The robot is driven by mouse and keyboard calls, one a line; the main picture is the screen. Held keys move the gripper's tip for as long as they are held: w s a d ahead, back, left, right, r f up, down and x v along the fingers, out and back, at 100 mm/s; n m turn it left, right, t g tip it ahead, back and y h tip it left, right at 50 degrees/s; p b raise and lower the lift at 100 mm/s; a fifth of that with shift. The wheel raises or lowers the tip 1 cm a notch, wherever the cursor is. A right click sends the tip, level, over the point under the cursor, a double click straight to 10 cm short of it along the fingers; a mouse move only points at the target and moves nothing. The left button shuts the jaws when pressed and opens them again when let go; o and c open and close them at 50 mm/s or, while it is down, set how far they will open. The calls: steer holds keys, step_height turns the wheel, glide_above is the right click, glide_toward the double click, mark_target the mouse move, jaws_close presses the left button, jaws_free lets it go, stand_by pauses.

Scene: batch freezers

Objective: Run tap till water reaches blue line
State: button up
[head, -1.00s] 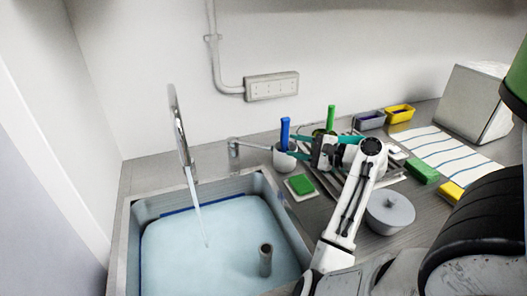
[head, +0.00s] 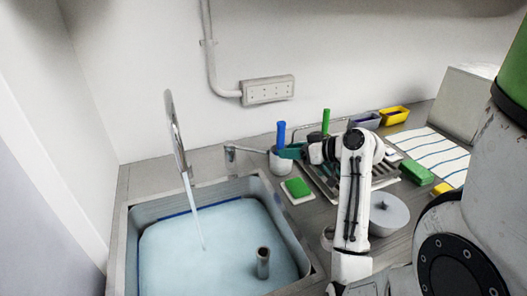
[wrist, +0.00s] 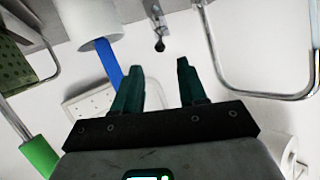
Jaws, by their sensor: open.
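The sink (head: 126,232) holds pale blue water (head: 190,252). A dark blue line (head: 176,214) runs along its back wall, and the water surface there lies a little below the line. The tall curved tap (head: 175,130) pours a thin stream (head: 197,220) into the water. A metal lever (head: 231,153) stands behind the sink, right of the spout. My gripper (head: 290,151) is by the white cup, right of the lever. In the wrist view my gripper (wrist: 155,75) is open and empty, with the lever (wrist: 158,40) beyond its fingertips, apart from them.
A white cup (head: 280,163) with a blue-handled brush (head: 281,133) stands close to my gripper. A green sponge (head: 297,188) lies in front of it. A grey upright tube (head: 263,262) stands in the water.

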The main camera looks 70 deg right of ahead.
mark_target(263, 152)
steer(key=p+x, duration=0.1)
steer(key=x, duration=0.9)
steer(key=shift+w+p, duration=0.2)
steer(key=shift+p, duration=0.1)
steer(key=shift+c, duration=0.3)
jaws_close()
